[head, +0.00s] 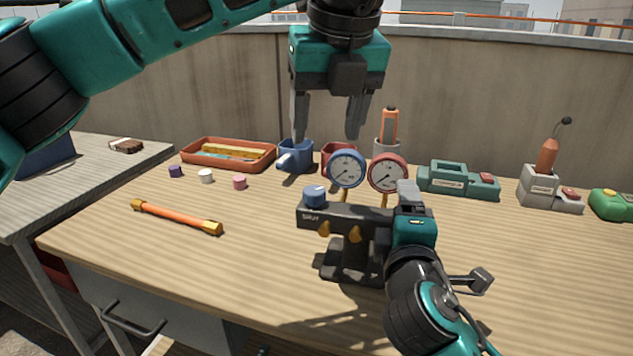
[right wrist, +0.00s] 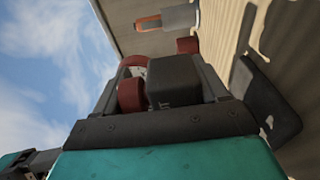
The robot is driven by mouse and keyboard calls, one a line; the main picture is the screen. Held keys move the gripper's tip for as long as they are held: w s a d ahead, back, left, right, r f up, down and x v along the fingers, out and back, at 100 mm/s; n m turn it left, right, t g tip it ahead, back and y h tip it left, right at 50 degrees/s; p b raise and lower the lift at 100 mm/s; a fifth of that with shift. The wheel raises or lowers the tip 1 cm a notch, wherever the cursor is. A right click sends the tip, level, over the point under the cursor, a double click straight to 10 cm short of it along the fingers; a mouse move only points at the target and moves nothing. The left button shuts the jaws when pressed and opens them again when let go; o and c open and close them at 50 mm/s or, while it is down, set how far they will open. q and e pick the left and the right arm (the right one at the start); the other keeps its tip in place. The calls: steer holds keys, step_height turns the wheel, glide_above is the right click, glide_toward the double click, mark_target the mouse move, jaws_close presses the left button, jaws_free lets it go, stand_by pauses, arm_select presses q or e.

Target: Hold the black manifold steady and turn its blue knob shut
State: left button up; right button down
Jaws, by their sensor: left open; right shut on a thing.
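The black manifold (head: 345,215) stands upright on the wooden bench, with a blue gauge (head: 346,169) and a red gauge (head: 387,172) above it. Its blue knob (head: 315,196) sits on top at the left end, with nothing touching it. My right gripper (head: 407,200) is shut on the manifold's right end. In the right wrist view the manifold's dark end (right wrist: 175,80) lies between the fingers, beside a red round part (right wrist: 131,95). My left gripper (head: 327,138) is open and empty, pointing down, raised above and behind the knob. The knob is out of the right wrist view.
An orange tray (head: 228,155), a blue holder (head: 297,156) and a green device (head: 458,181) stand along the back. Small caps (head: 206,176) and an orange rod (head: 177,217) lie at left.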

mark_target(314, 190)
steer(key=shift+f, duration=0.1)
arm_select(q)
steer(key=w+f+n, duration=0.1)
steer(key=f, duration=0.2)
steer(key=w+a+f, duration=0.1)
steer(key=f, duration=0.3)
steer(key=w+f+n, duration=0.1)
steer(key=f, duration=0.2)
steer(key=shift+w+a+f+n+y, duration=0.25)
steer(key=shift+w+f+n+y, duration=0.05)
steer(key=shift+f+y, duration=0.1)
steer(key=shift+c, duration=0.2)
steer(key=c, duration=1)
